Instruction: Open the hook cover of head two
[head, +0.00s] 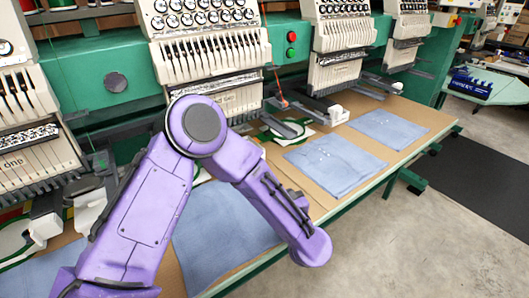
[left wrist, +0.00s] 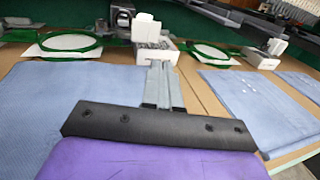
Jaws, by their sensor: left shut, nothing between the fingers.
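Head two (head: 210,60) is the cream needle head behind my purple left arm. My arm hides the low part under it in the head view. In the left wrist view a white hook housing (left wrist: 150,38) with a dark top stands straight ahead, between two green hoops. I cannot make out its cover clearly or tell how it stands. My left gripper (left wrist: 157,68) is shut and empty, its fingertips pointing at the housing's front. I cannot tell whether they touch. The left gripper is hidden behind the forearm in the head view. My right gripper is not in view.
Green hoops (left wrist: 70,42) (left wrist: 215,53) flank the housing. Another white housing (head: 338,115) stands at the right. Blue cloths (head: 325,160) lie along the tan table (head: 285,172). Needle heads (head: 25,130) (head: 340,45) hang on both sides. Open floor (head: 400,240) lies in front.

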